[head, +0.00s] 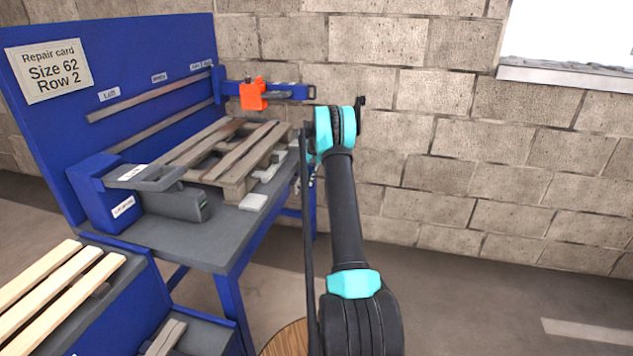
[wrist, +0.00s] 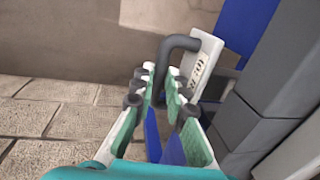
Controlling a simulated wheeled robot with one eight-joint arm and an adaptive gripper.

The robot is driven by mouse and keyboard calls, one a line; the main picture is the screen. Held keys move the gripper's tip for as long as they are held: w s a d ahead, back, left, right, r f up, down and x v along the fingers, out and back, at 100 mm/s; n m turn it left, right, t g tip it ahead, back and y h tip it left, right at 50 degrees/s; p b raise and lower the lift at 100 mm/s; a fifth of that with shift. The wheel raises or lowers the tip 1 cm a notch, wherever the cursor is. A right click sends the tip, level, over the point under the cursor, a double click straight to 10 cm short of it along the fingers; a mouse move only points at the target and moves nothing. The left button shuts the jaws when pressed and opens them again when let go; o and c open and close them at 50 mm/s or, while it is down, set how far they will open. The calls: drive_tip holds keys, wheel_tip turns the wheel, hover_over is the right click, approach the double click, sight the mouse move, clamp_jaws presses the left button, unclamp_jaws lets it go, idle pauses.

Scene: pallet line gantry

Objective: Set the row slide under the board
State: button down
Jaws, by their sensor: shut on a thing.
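In the wrist view my gripper (wrist: 161,88) is shut on a dark bent handle (wrist: 183,43), which stands out from a white labelled plate (wrist: 206,60); its lettering is too small to read. I cannot tell for sure whether this is the row slide's handle. In the head view my arm's end hides the gripper and handle beside the bench's right end. A weathered pallet (head: 243,180) with several boards lies on the bench. An orange block (head: 253,95) sits on the blue beam (head: 284,92) behind it. The repair card (head: 49,70) reads Size 62, Row 2.
A grey clamp plate (head: 144,177) on a blue block (head: 106,199) stands at the pallet's left. Several pale boards (head: 50,285) lie front left. The bench (head: 214,242) has bare surface in front. A brick wall (head: 500,170) stands behind; floor at right is clear.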

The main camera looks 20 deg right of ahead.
drive_tip(key=shift+w+a, duration=0.15)
drive_tip(key=shift+a, duration=0.05)
drive_tip(key=c, duration=1.8)
unclamp_jaws()
drive_tip(key=shift+r, duration=0.1)
wheel_tip(320, 180, up, 12)
drive_tip(key=s+d, duration=0.1)
drive_tip(key=shift+d+f, duration=0.2)
drive_tip(key=shift+d, duration=0.2)
drive_tip(key=shift+s, duration=0.1)
